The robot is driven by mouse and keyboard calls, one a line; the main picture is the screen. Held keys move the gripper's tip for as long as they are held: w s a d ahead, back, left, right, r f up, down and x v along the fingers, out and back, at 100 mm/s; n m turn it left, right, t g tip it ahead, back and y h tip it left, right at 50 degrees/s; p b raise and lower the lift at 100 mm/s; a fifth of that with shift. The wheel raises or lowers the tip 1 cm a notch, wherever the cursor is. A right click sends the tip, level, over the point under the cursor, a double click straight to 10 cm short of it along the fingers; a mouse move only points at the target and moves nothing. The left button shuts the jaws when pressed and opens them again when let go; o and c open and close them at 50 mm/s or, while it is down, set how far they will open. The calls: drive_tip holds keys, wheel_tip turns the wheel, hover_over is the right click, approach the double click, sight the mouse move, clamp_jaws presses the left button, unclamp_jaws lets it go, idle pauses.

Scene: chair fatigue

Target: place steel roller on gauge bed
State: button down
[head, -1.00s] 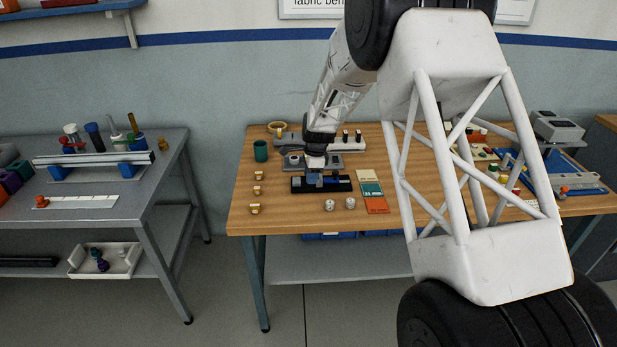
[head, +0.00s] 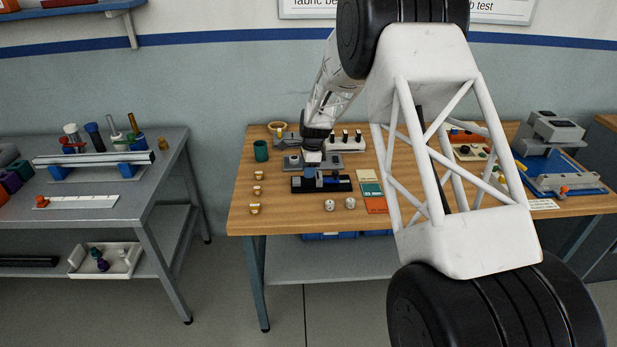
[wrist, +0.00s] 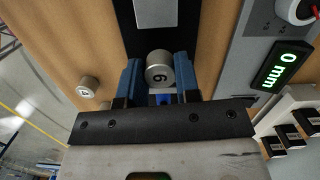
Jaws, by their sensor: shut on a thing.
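My gripper (wrist: 160,80) is shut on a steel roller (wrist: 159,70), a short grey cylinder with a dark digit on its end face, between two blue fingers. In the head view my gripper (head: 312,172) is over the dark bed (head: 342,184), a long black strip on the wooden table. The dark bed also shows under the roller in the wrist view (wrist: 187,45). Whether the roller touches it, I cannot tell. Another steel roller (wrist: 88,86) stands on the wood to the left in the wrist view. Two rollers (head: 330,208) stand in front of the bed in the head view.
A grey device with a green "0 mm" display (wrist: 280,66) is close on the right in the wrist view. A white block with black posts (head: 347,142) is behind. Brass pieces (head: 255,208) and a green cup (head: 261,151) stand left. Coloured cards (head: 372,189) lie right.

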drive_tip(key=shift+f, duration=1.55)
drive_tip(key=c, duration=0.8)
unclamp_jaws()
drive_tip(key=shift+f, duration=0.1)
drive_tip(key=r, duration=0.4)
drive_tip(key=d+r, duration=0.1)
drive_tip(key=r, duration=0.7)
drive_tip(key=shift+d+r, duration=0.1)
drive_tip(key=shift+d, duration=0.1)
